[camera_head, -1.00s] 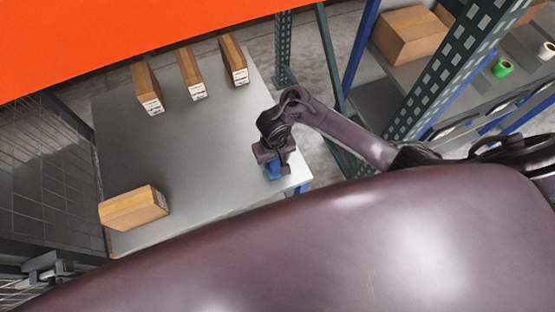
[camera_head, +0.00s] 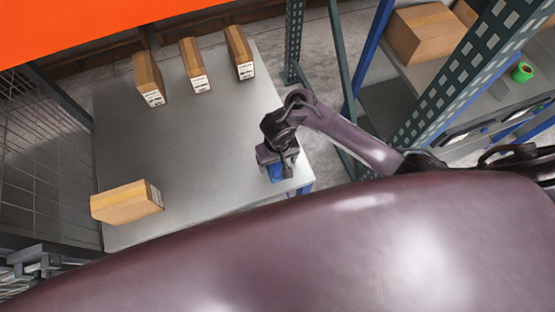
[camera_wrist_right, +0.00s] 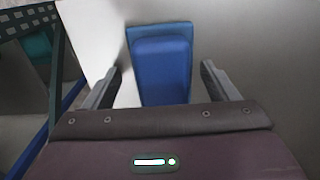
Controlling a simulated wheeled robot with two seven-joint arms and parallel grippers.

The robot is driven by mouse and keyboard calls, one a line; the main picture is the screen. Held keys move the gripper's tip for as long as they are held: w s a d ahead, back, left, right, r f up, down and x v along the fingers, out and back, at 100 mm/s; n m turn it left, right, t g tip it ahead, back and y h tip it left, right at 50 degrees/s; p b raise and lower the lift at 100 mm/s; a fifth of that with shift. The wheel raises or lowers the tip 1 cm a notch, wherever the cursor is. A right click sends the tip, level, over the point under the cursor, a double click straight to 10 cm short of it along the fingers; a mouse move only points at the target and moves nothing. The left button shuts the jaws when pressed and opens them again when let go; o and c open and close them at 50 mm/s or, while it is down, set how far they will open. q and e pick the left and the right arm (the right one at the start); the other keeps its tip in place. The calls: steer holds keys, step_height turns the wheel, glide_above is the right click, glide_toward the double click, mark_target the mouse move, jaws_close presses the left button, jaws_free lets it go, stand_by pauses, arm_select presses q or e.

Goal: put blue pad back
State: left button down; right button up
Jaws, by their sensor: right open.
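The blue pad (camera_wrist_right: 160,68) lies at the right edge of the grey table (camera_head: 200,135), with a lighter blue rim (camera_wrist_right: 160,33) around its far end. In the head view the blue pad (camera_head: 277,172) is partly hidden beneath my right gripper (camera_head: 279,165). In the right wrist view my right gripper (camera_wrist_right: 160,85) is open, with one finger on each side of the pad and visible gaps between. I cannot tell whether the pad sits in a holder or flat on the table. My left gripper is not in view.
Several cardboard boxes stand on the table: three at the back, including one at the middle (camera_head: 195,64), and one at the front left (camera_head: 127,203). A green rack post (camera_head: 455,85) and shelf with a green roll (camera_head: 522,72) are at right. The table's middle is clear.

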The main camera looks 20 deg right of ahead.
steer(key=shift+r, duration=0.25)
step_height(320, 180, up, 6)
steer(key=p, duration=0.7)
steer(key=shift+f, duration=0.2)
steer(key=shift+a+r, duration=0.1)
steer(key=shift+r, duration=0.75)
steer(key=shift+w+a+r+b, duration=0.1)
steer(key=shift+w+r+b, duration=0.25)
steer(key=shift+r, duration=0.2)
steer(key=shift+s+d+r, duration=0.1)
steer(key=shift+s+r, duration=0.1)
steer(key=shift+r, duration=0.7)
steer(key=shift+s+d+r, duration=0.1)
steer(key=shift+s+r, duration=0.05)
steer(key=shift+r, duration=0.7)
steer(key=shift+s, duration=0.1)
